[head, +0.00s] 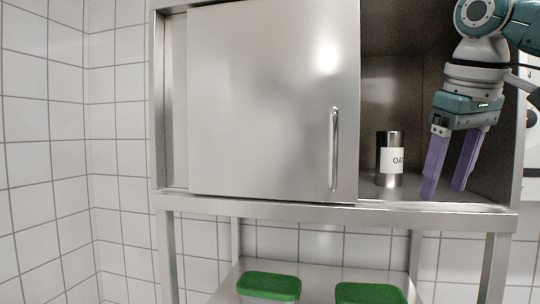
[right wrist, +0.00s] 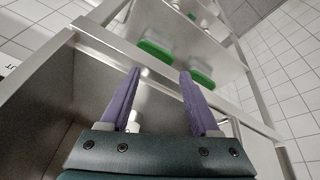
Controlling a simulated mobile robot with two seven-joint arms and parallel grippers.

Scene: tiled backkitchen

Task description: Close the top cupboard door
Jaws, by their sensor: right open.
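The top cupboard (head: 330,212) is a steel cabinet on legs. Its sliding door (head: 262,100) covers the left and middle part, leaving the right part of the cupboard open and a narrow strip at the left end. A vertical bar handle (head: 334,148) is near the door's right edge. My right gripper (head: 445,192), with purple fingers, is open and empty in front of the open right part, to the right of the handle and apart from it. In the right wrist view its fingers (right wrist: 158,75) point toward the cupboard's front edge. My left gripper is not in view.
A steel canister (head: 389,139) with a white label stands inside the open part, just left of my right gripper. Containers with green lids (head: 270,286) stand on the lower shelf (head: 318,268). White tiled walls (head: 45,150) are at the left and behind.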

